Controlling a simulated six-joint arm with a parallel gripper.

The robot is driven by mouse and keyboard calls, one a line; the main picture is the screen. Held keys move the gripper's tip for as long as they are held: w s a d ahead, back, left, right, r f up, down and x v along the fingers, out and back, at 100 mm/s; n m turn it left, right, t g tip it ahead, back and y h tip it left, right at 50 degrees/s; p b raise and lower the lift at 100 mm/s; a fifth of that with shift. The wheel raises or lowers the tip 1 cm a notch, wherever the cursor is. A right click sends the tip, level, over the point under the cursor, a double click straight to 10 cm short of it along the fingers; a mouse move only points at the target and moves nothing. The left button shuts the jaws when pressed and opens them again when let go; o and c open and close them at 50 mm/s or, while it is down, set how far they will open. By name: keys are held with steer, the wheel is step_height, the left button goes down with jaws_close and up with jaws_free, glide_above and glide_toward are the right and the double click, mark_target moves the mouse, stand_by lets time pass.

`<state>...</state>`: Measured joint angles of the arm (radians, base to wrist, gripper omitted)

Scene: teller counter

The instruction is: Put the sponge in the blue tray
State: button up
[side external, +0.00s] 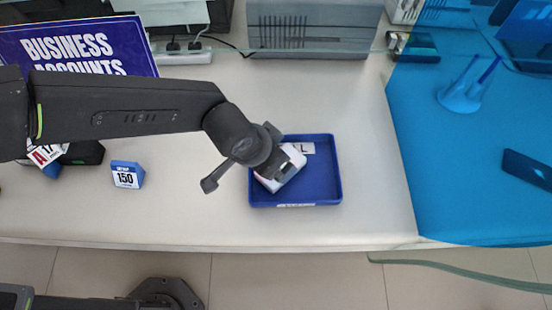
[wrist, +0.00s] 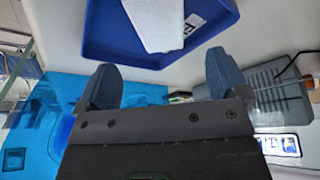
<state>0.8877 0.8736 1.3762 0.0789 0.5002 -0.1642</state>
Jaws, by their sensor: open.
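The blue tray (side external: 325,180) lies on the counter in the side view; its rim and wall also show at the top of the wrist view (wrist: 100,35). A white block that looks like the sponge (side external: 292,163) lies at an angle inside the tray's left part, partly hidden by my gripper. In the wrist view the white sponge (wrist: 158,22) is in the tray, beyond the fingertips. My gripper (wrist: 162,75) is open, with nothing between its fingers. In the side view my gripper (side external: 245,157) is over the tray's left edge.
A blue block marked 150 (side external: 127,174) stands left of the tray. A business accounts sign (side external: 75,48) and a grey device (side external: 310,30) are at the back. A blue translucent panel (side external: 430,150) is at the right. The counter's front edge lies just below the tray.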

steer(key=shift+v, duration=2.15)
steer(key=w+a+r+n+t+y, duration=0.1)
steer(key=a+r+n, duration=0.1)
steer(key=a+r, duration=0.85)
steer(key=w+a+r+n, duration=0.2)
steer(key=a+r, duration=0.5)
steer(key=a, duration=0.7)
steer(key=s+a+r+n+t+y, duration=0.1)
steer(key=s+a+n, duration=0.4)
steer(key=s+a, duration=1)
steer(key=a+y, duration=0.1)
steer(key=a, duration=0.2)
steer(key=shift+s+r, duration=0.2)
steer(key=shift+s, duration=0.15)
